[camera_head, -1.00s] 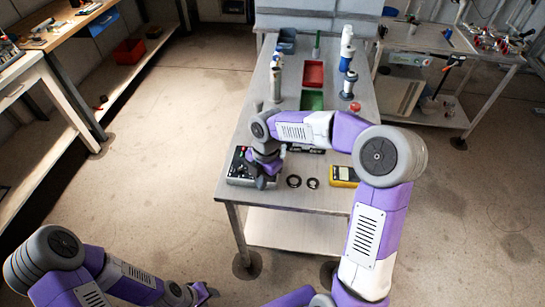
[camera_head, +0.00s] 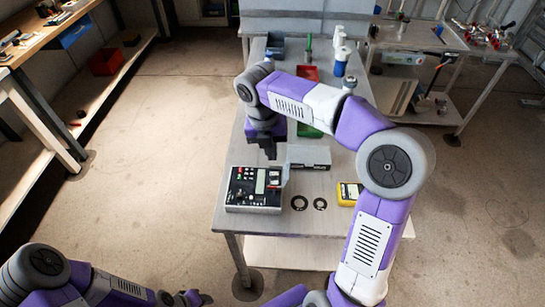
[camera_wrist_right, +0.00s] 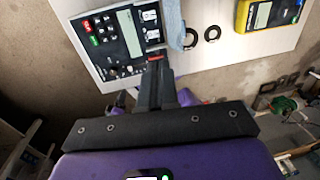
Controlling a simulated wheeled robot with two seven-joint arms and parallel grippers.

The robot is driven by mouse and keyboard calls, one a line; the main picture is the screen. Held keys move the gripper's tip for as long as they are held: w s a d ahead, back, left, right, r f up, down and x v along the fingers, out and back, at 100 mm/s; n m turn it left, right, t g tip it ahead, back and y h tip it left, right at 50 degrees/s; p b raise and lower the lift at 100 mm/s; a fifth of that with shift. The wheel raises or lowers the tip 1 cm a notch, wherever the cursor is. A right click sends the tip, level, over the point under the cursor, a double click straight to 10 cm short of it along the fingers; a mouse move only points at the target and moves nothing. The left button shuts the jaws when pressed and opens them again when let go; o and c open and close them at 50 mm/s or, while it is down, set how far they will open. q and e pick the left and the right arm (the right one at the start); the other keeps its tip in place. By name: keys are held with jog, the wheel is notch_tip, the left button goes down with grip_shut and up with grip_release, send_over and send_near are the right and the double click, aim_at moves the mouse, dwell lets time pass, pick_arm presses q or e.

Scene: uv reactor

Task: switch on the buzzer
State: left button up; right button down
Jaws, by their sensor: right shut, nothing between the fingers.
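A dark control box (camera_head: 254,189) with a light display, red and green buttons and several knobs lies on the near left of the metal table. It also shows in the right wrist view (camera_wrist_right: 122,42). I cannot tell which control on it is the buzzer's. My right gripper (camera_head: 268,154) is shut and empty, pointing down, above and behind the box in the head view. In the right wrist view its closed fingers (camera_wrist_right: 156,66) overlap the box's edge beside a red part. My left gripper (camera_head: 202,298) is low at the bottom edge, away from the table; its jaws are unclear.
Two dark rings (camera_head: 309,203) and a yellow meter (camera_head: 349,193) lie right of the box. A grey-blue strip (camera_wrist_right: 175,25) stands at the box's side. A grey box (camera_head: 308,156), a red bin (camera_head: 307,73) and a green bin (camera_head: 308,131) are farther back.

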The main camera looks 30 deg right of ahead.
aim_at(278, 183)
jog(key=f+b, duration=0.1)
jog(key=f, duration=0.3)
jog(key=d+f+b, duration=0.1)
jog(key=f+b, duration=0.1)
jog(key=f, duration=0.2)
jog(key=f+b, duration=0.1)
jog(key=f, duration=0.2)
jog(key=shift+s+d+f+b, duration=0.2)
jog(key=shift+s+f+b, duration=0.15)
jog(key=shift+f, duration=0.05)
pick_arm(q)
notch_tip(278, 183, down, 5)
jog(key=shift+w+f, duration=0.1)
